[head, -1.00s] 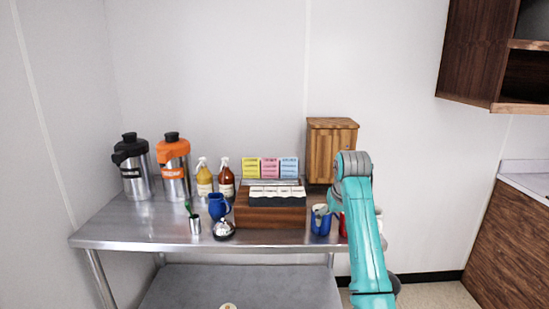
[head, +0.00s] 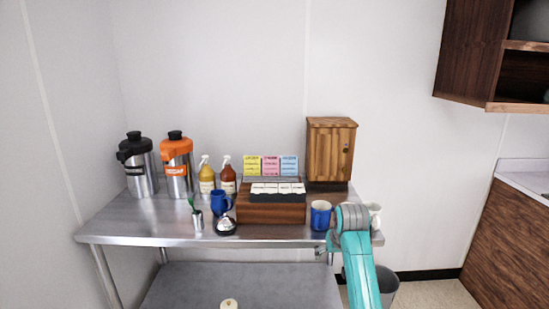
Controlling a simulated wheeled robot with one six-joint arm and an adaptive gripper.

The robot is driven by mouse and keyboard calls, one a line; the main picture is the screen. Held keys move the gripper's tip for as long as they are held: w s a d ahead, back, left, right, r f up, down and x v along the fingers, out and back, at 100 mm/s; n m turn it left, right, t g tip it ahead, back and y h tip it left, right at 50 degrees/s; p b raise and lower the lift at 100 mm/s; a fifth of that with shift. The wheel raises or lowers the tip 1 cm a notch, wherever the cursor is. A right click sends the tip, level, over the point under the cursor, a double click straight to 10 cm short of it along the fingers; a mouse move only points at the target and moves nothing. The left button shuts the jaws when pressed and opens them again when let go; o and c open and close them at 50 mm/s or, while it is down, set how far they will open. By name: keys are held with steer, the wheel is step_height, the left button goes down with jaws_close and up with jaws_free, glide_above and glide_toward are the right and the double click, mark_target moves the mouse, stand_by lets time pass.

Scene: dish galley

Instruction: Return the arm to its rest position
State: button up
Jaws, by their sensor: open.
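My teal arm (head: 358,262) rises from the bottom edge at the right, with its grey joint (head: 352,217) in front of the table's right end. My gripper (head: 328,246) shows only as a small grey part left of the arm, low by the table's front edge below the blue mug. It is open, and nothing shows held in it. Most of it is hidden by the arm.
A blue mug (head: 320,215) and a white mug (head: 374,214) stand close to the arm on the steel table (head: 150,222). A wooden box (head: 330,152) stands behind. A bin (head: 386,285) is on the floor at right.

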steer(key=s+f+t, duration=0.1)
steer(key=s+f, duration=0.5)
steer(key=f, duration=0.7)
steer(key=s+f+t, duration=0.2)
steer(key=s+f, duration=0.6)
steer(key=s, duration=0.5)
steer(key=s+f+t, duration=0.1)
steer(key=s+f, duration=0.6)
steer(key=s, duration=0.6)
steer(key=s+r+t, duration=0.1)
steer(key=s+r, duration=0.1)
steer(key=s, duration=0.8)
steer(key=s+r+t, duration=0.2)
steer(key=s+r, duration=0.1)
steer(key=s, duration=0.7)
steer(key=s+r+t, duration=0.2)
steer(key=s+r, duration=1.2)
steer(key=r, duration=0.1)
steer(key=shift+s+d+r+m, duration=0.15)
steer(key=shift+d+r+m, duration=0.15)
steer(key=shift+r, duration=0.1)
